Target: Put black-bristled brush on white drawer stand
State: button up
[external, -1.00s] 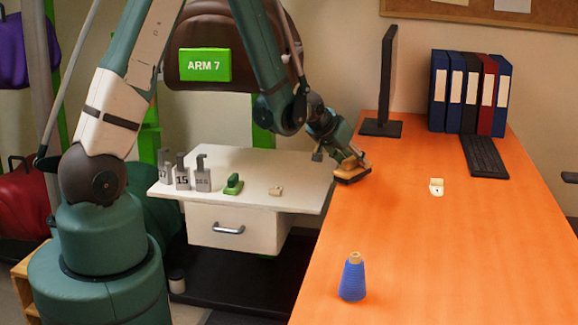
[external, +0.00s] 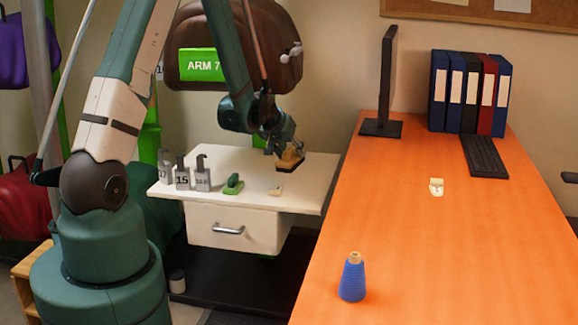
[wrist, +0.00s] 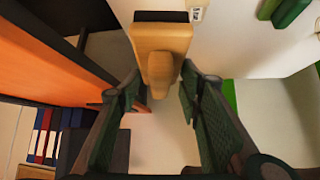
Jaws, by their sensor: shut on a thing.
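The brush has a tan wooden body (external: 292,155) with a block of black bristles along its lower side. My gripper (external: 284,148) is shut on the brush and holds it bristles down over the back right part of the white drawer stand (external: 240,200). I cannot tell whether the bristles touch the stand's top. In the wrist view the brush (wrist: 160,42) sits between the two fingers of my gripper (wrist: 160,82), with the black bristle edge at the top of the picture.
The orange desk (external: 420,250) is at the right, bearing a blue cone (external: 352,278), monitor (external: 385,90), binders (external: 468,92) and keyboard (external: 483,157).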

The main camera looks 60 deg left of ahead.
jog(key=s+a+f+n, duration=0.1)
jog(key=s+a, duration=0.2)
jog(key=a, duration=0.3)
jog(key=s+a+f+n+g+y, duration=0.1)
jog(key=s+a, duration=0.3)
jog(key=a, duration=0.2)
jog(key=shift+s+f+b, duration=0.15)
jog(key=shift+f+b, duration=0.2)
jog(key=shift+b, duration=0.1)
jog(key=shift+a+f, duration=0.1)
jog(key=b, duration=0.2)
send_over(256, 193)
jog(key=shift+a+f, duration=0.2)
jog(key=shift+f, duration=2.85)
jog(key=shift+f+b, duration=0.55)
jog(key=shift+f, duration=1.3)
jog(key=shift+f, duration=0.15)
jog(key=o, duration=1)
